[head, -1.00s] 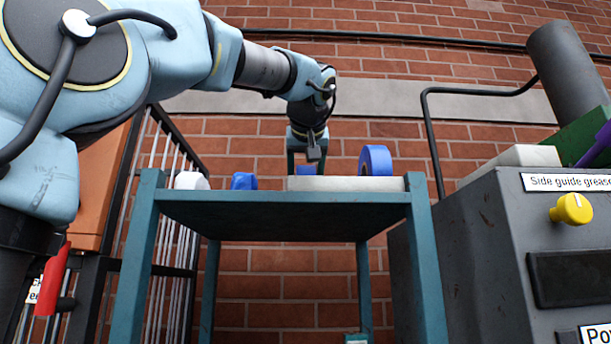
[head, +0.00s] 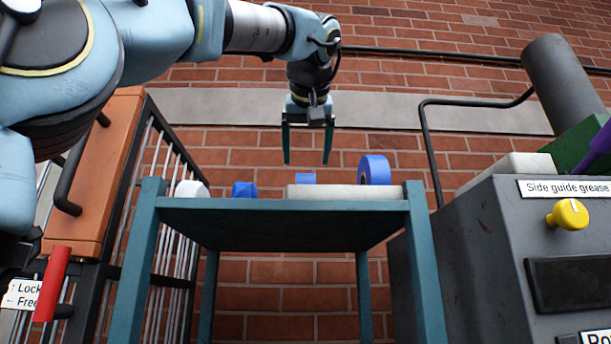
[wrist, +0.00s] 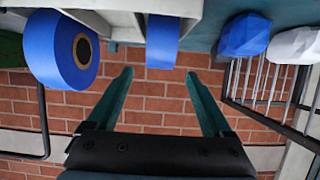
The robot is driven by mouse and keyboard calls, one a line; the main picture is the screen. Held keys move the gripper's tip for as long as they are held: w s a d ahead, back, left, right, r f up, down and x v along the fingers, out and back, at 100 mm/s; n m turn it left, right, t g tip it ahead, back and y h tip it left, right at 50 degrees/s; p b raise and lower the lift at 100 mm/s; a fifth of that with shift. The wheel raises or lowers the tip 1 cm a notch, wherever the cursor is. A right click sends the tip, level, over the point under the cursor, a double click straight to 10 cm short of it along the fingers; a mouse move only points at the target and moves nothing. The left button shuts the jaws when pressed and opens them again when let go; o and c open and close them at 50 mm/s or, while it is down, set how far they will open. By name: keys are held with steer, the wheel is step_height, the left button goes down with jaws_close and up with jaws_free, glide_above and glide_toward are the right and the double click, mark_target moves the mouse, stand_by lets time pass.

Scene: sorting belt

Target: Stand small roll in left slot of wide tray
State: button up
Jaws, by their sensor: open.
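The wide tray (head: 340,193) is a low cream slab on the teal stand. The small roll (head: 306,178) is blue and shows only its top above the tray's front wall, toward the tray's left end; its base and slot are hidden. In the wrist view the small roll (wrist: 162,42) sits just beyond my fingertips, apart from them. A larger blue roll (head: 375,170) stands upright at the tray's right, its core hole visible in the wrist view (wrist: 82,50). My gripper (head: 307,163) is open and empty, pointing down above the small roll.
A blue faceted lump (head: 244,189) and a white piece (head: 191,189) lie left of the tray on the teal stand (head: 280,207). A grey machine with a yellow knob (head: 568,214) stands at right. A barred fence (head: 160,185) is at left. Air around my gripper is clear.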

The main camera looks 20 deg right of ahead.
steer(key=shift+v, duration=1.6)
